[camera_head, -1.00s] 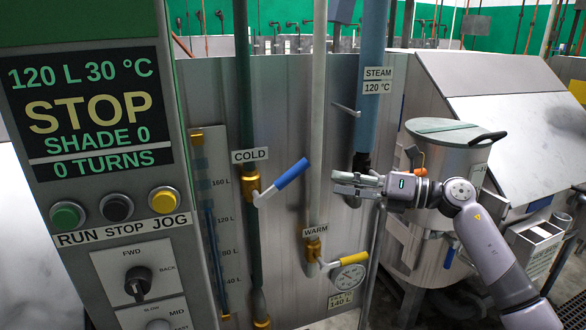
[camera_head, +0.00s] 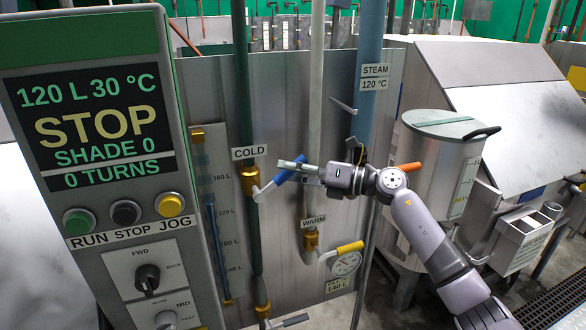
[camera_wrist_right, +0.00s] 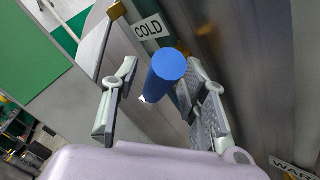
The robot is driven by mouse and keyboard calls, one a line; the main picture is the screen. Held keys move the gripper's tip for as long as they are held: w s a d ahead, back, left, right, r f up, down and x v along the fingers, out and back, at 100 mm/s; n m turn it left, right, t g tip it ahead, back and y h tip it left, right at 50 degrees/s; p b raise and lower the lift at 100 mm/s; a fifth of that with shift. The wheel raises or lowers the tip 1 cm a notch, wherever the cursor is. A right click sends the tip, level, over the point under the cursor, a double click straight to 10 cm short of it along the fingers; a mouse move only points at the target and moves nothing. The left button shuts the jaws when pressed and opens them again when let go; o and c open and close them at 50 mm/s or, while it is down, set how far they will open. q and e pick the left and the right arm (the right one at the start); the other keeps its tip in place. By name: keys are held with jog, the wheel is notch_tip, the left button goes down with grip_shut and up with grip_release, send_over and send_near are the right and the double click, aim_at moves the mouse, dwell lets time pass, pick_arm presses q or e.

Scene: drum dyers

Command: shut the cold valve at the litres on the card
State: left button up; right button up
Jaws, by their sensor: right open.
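The cold valve (camera_head: 250,180) has a brass body under the COLD label, and its blue handle (camera_head: 283,178) slants up to the right. My right gripper (camera_head: 296,170) is at the handle's outer end, coming from the right. In the wrist view the blue handle (camera_wrist_right: 167,72) lies between the two open fingers (camera_wrist_right: 162,85); contact cannot be told. The card (camera_head: 338,285) by the dial reads 140 L; its upper line is too small to read. The display (camera_head: 95,118) reads 120 L, 30 °C, STOP. The blue column in the level gauge (camera_head: 213,235) tops out near 120 L.
The warm valve's yellow handle (camera_head: 350,247) is below my right gripper, near a round dial (camera_head: 346,263). A pale pipe (camera_head: 317,100) and the blue steam pipe (camera_head: 370,50) run vertically nearby. A lidded metal drum (camera_head: 437,165) stands right, behind my arm.

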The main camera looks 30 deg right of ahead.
jog(key=shift+c, duration=0.4)
grip_shut()
dwell(0.4)
